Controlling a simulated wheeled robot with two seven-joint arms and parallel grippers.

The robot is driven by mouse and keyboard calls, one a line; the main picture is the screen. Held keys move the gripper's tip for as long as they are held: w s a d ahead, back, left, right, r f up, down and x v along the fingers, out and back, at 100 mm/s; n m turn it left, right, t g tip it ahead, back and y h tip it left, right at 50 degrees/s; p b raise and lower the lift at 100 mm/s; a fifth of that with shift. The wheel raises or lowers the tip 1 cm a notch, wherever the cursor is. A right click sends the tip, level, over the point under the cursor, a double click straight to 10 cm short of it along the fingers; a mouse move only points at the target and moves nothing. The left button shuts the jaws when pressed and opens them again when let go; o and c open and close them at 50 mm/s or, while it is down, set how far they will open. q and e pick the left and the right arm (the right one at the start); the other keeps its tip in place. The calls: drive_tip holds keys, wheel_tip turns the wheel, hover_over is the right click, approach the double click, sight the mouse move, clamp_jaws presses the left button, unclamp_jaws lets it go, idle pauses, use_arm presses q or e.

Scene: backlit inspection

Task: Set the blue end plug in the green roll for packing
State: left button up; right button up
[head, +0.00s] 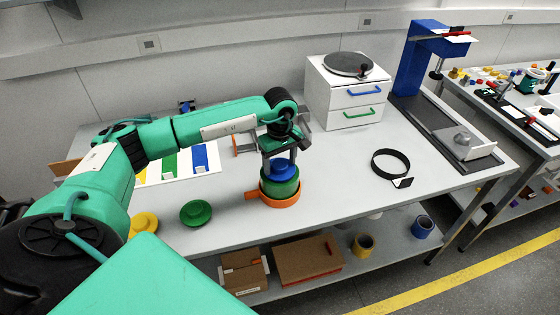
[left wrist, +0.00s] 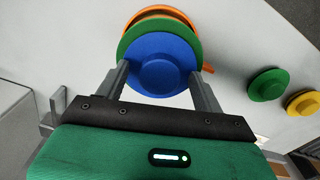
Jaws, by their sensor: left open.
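The blue end plug (head: 283,170) sits on top of the green roll (head: 280,187), which stands upright in an orange holder (head: 286,203) on the table. I cannot tell how deep the plug is in the roll. My left gripper (head: 281,158) is right over the plug, pointing down and open. In the left wrist view, its two fingers stand on either side of the blue plug (left wrist: 162,64). The green roll (left wrist: 127,41) shows as a rim behind the plug, with the orange holder (left wrist: 160,12) beyond. My right gripper is not in view.
A green plug (head: 196,212) and a yellow plug (head: 143,224) lie left of the holder. A white drawer unit (head: 340,98) stands behind, a black ring (head: 390,163) lies to the right, and a blue stand (head: 413,60) is further right. The front table middle is clear.

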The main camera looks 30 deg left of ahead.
use_arm(q)
wheel_tip(320, 180, up, 14)
drive_tip(key=b, duration=0.3)
drive_tip(key=shift+b, duration=0.4)
drive_tip(key=shift+f, duration=0.15)
